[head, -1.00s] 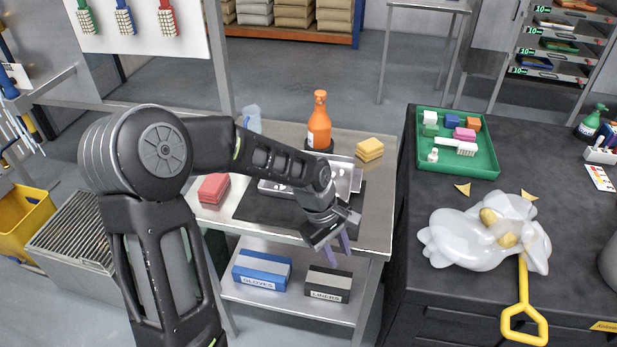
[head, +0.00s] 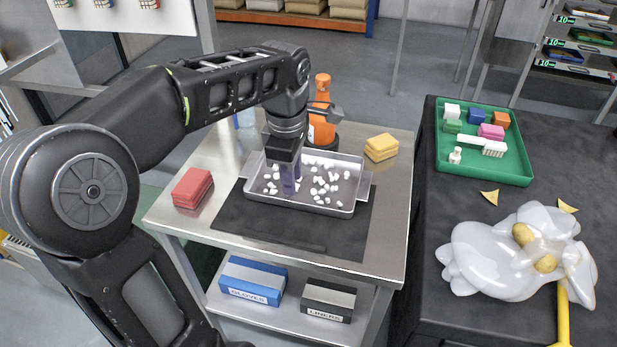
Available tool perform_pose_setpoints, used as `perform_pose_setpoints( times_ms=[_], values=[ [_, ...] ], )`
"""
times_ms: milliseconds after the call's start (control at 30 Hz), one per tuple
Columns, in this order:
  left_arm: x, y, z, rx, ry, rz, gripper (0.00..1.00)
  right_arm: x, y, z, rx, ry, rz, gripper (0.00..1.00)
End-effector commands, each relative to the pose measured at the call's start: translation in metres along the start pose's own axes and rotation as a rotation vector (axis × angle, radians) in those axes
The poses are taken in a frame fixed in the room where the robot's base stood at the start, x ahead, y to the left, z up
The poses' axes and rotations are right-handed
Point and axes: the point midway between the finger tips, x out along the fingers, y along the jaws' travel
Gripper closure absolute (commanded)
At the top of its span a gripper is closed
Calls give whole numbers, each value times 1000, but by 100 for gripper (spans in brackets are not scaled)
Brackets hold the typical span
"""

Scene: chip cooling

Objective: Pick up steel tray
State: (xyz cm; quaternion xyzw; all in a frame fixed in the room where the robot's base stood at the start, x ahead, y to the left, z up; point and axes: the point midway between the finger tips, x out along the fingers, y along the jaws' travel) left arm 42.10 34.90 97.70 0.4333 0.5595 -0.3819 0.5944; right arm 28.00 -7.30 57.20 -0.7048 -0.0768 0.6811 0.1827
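The steel tray (head: 340,205) lies on a black mat (head: 232,222) on the metal worktable. It is a shallow rectangular tray with side handles, and many small white pieces lie scattered in it. My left gripper (head: 290,185) comes down over the left half of the tray, its purple fingers pointing down. The fingers nearly line up in this view, so their gap and any contact with the tray are unclear. My gripper and wrist hide part of the tray's left and back. My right gripper is out of view.
A red sponge stack (head: 192,188), a yellow sponge stack (head: 381,147) and an orange bottle (head: 322,125) stand around the mat. To the right, a dark counter (head: 410,310) carries a green tray (head: 470,172) of blocks and a white plastic bag (head: 490,255).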

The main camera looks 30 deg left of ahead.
Motion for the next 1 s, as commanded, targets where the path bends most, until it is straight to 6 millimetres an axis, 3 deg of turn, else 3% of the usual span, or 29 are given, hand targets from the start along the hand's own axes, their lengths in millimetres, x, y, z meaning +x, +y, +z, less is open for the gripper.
perform_pose_setpoints(
  times_ms=[167, 467, 767, 1000],
  values=[
    [1, 0, 0, 2, -1, -1, 72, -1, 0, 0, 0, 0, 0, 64],
    [26, 0, 1, 2, -2, -1, 72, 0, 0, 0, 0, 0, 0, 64],
    [28, 0, 1, 3, -2, -1, 72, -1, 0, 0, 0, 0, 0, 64],
    [54, 0, 2, 4, -2, -6, 72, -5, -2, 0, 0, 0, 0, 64]
  ],
)
